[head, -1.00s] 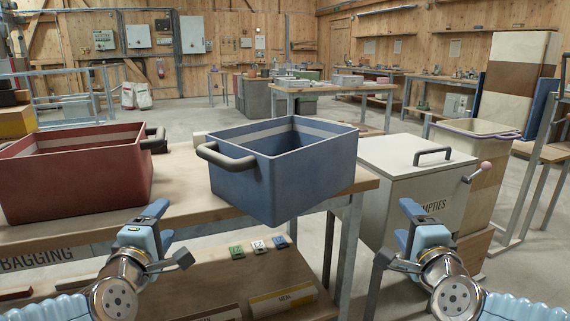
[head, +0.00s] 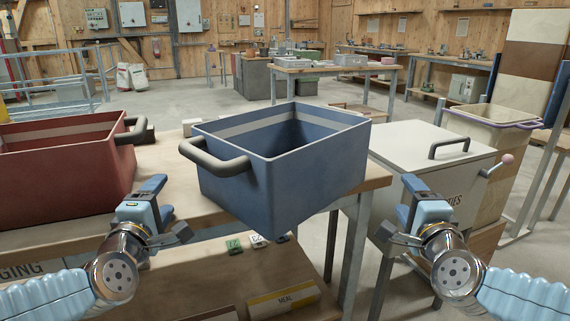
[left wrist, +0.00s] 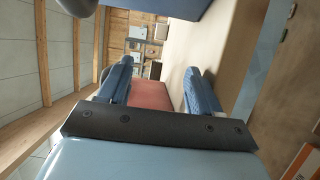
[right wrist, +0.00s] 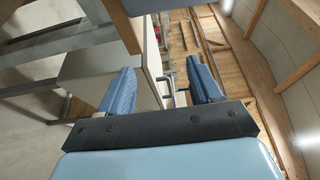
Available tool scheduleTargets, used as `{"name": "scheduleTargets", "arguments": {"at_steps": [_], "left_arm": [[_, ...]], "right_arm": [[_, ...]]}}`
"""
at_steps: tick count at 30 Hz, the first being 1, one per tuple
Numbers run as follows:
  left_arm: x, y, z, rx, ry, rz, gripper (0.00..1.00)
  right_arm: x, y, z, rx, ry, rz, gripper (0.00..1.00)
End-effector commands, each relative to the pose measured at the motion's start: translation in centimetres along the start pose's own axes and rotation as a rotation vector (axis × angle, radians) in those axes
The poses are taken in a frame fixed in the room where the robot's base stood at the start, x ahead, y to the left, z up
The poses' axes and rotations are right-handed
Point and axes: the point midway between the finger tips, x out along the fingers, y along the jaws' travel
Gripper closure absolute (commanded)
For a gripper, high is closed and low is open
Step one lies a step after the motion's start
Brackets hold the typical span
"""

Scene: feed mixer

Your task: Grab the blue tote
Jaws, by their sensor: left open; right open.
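The blue tote (head: 300,180) stands on the wooden table (head: 180,190) in the middle of the head view, its near corner toward me. It is open on top and looks empty as far as I see inside. A grey handle (head: 215,160) sticks out on its left side; its right handle is hidden. My left gripper (head: 165,222) is open and empty, in front of the tote and to its left. My right gripper (head: 400,222) is open and empty, to the right of the tote. Neither gripper touches it.
A red tote (head: 65,170) with a grey handle stands on the same table at the left. A white lidded bin (head: 430,160) is at the right, near my right gripper. Small coloured tags (head: 257,241) and a meal label (head: 283,299) sit below the table's front edge.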

Motion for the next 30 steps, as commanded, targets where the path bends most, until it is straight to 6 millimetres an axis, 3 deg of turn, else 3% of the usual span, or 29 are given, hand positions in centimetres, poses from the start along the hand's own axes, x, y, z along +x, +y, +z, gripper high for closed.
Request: {"name": "scheduleTargets", "arguments": {"at_steps": [5, 24, 30], "left_arm": [[1.6, 0.0, 0.0, -0.001, 0.000, -0.001, 0.36], [13.5, -0.1, 0.0, 0.000, 0.000, 0.000, 0.36], [13.9, 0.0, 1.2, 0.000, -0.002, 0.000, 0.36]], "right_arm": [[1.6, 0.0, 0.0, -0.002, 0.000, 0.002, 0.36], [13.4, 0.1, 0.0, -0.002, 0.000, 0.001, 0.36], [13.9, 0.0, 1.3, 0.001, -0.003, 0.000, 0.36]]}}
